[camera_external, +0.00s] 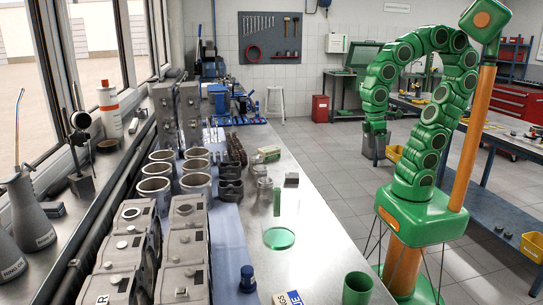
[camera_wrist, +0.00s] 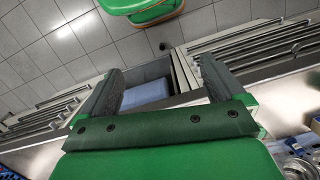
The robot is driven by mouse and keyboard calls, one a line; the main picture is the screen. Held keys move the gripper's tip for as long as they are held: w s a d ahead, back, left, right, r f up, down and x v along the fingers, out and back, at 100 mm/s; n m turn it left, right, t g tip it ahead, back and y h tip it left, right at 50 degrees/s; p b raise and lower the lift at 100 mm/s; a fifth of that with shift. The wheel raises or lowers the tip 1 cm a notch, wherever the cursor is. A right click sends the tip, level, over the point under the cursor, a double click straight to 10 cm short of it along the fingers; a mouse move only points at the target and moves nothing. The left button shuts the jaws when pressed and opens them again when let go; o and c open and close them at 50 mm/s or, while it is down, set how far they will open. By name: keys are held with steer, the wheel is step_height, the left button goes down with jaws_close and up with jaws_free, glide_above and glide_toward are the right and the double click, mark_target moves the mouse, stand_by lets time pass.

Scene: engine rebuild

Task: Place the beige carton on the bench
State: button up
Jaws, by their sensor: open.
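My gripper (camera_external: 375,145) hangs from the green arm, over the open floor right of the long bench (camera_external: 335,240). In the wrist view its two dark fingers (camera_wrist: 160,68) are spread apart, with nothing clearly held between them. No other carton is clearly beige.
The bench holds several metal cylinders (camera_external: 155,188), grey engine parts (camera_external: 183,245), a green cup (camera_external: 357,288) and a white-blue box (camera_external: 294,298) near the front. Its right strip is partly bare. A blue side table (camera_external: 495,205) with a yellow bin (camera_external: 532,246) stands at the right.

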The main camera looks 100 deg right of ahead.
steer(key=shift+s+d+f+n+h, duration=0.15)
steer(key=shift+s+n, duration=0.35)
steer(key=shift+s, duration=0.4)
steer(key=shift+s+a+f+n+h, duration=0.15)
steer(key=shift+s+n, duration=0.35)
steer(key=shift+s, duration=0.4)
steer(key=shift+o, duration=0.4)
steer(key=shift+d, duration=0.1)
steer(key=shift+w+r, duration=0.1)
steer(key=w+a+r+n, duration=0.2)
steer(key=w+a, duration=0.1)
steer(key=w, duration=0.3)
steer(key=w+a+r+n, duration=0.2)
steer(key=w+r, duration=0.1)
steer(key=w, duration=0.3)
steer(key=n+t, duration=0.2)
steer(key=n, duration=1.2)
glide_above(357, 293)
steer(key=s+d, duration=0.2)
steer(key=d, duration=0.1)
steer(key=f, duration=0.1)
step_height(357, 293, down, 10)
